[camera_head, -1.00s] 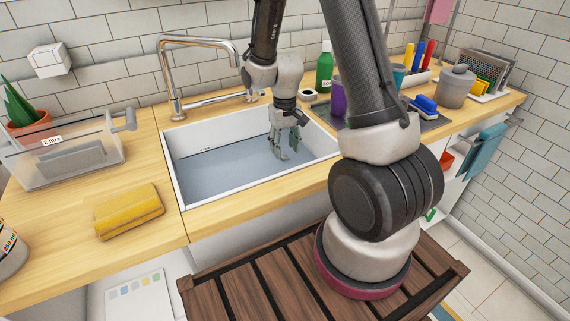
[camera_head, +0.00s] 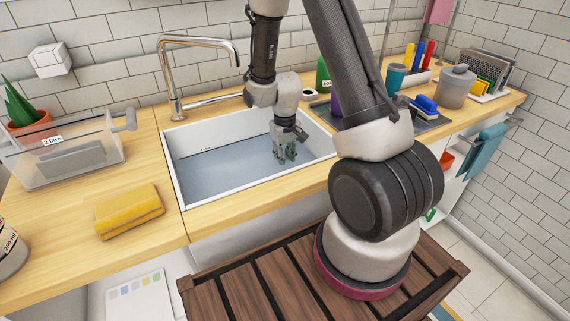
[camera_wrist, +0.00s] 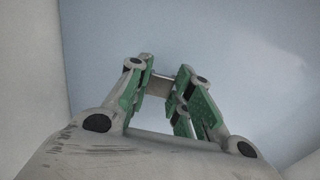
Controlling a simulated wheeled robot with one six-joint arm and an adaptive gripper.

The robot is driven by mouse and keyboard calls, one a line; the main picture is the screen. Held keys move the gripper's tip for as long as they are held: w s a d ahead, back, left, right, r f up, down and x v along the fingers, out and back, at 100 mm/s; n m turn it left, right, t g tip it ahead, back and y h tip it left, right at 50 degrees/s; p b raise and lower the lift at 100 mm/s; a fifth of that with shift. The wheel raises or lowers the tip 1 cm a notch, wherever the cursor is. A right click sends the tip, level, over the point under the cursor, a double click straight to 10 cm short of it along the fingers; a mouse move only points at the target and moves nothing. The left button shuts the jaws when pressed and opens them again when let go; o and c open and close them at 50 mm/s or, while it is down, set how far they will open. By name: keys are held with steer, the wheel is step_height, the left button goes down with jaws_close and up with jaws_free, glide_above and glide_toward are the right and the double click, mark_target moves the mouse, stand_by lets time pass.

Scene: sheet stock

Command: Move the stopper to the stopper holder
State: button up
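My gripper (camera_head: 285,158) reaches down into the sink (camera_head: 215,165), near its right side. The stopper cannot be made out in the head view. A small round white piece with a dark centre (camera_head: 310,95) sits on the counter behind the sink. It may be the stopper holder, but I cannot tell for sure.
A chrome tap (camera_head: 172,80) arches over the sink's back left. A green bottle (camera_head: 323,74) and a purple item (camera_head: 336,104), partly behind my arm, stand right of the sink.

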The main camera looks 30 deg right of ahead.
mark_target(285, 156)
jaws_close()
steer(key=shift+r, duration=0.15)
steer(key=shift+r, duration=2.15)
